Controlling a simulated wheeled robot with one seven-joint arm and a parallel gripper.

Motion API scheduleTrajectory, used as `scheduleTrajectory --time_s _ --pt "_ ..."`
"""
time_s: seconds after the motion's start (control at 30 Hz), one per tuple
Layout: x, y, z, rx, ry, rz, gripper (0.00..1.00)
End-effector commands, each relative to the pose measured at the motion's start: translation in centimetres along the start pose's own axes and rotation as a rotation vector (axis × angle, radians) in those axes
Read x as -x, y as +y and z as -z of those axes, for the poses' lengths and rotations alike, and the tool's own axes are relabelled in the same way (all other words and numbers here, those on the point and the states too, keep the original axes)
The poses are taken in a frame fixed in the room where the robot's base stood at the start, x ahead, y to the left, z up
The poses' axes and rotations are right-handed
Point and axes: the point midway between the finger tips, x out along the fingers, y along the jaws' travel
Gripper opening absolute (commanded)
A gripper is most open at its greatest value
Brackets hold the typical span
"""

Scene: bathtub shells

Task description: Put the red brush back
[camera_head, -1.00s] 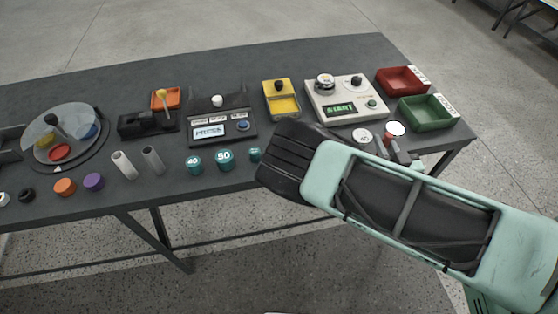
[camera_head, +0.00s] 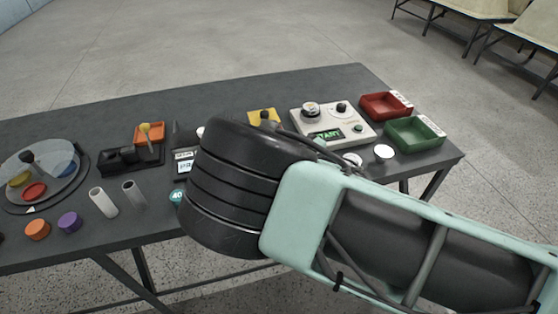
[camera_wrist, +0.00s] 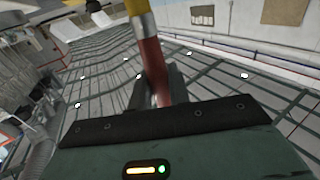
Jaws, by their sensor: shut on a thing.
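The red brush (camera_wrist: 150,68) shows in the wrist view as a red shaft with a pale band and a yellow part at the far end. My gripper (camera_wrist: 157,92) is shut on the red part, and the brush stands out away from the palm. In the head view my dark wrist and pale green forearm cover the right front of the table, and the jaws and brush cannot be made out there. No empty holder for the brush can be clearly told; part of the table is hidden behind my arm.
The dark table (camera_head: 300,87) carries a START box (camera_head: 332,124), a red tray (camera_head: 386,105), a green tray (camera_head: 414,133), an orange tray (camera_head: 149,131), a clear disc (camera_head: 42,174) and two grey cylinders (camera_head: 103,202). A yellow tray (camera_head: 263,117) is partly hidden. The back strip is bare.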

Motion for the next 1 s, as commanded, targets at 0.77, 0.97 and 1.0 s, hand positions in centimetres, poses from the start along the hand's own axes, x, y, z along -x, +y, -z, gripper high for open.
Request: scheduleTrajectory --time_s 0.77,0.97,1.0 --pt "0.0 0.1 -5.9 -0.001 0.001 -0.002 0.00" --pt "0.0 0.1 -6.2 -0.001 0.001 -0.002 0.24" --pt "0.0 0.1 -6.1 -0.001 0.001 -0.002 0.35"
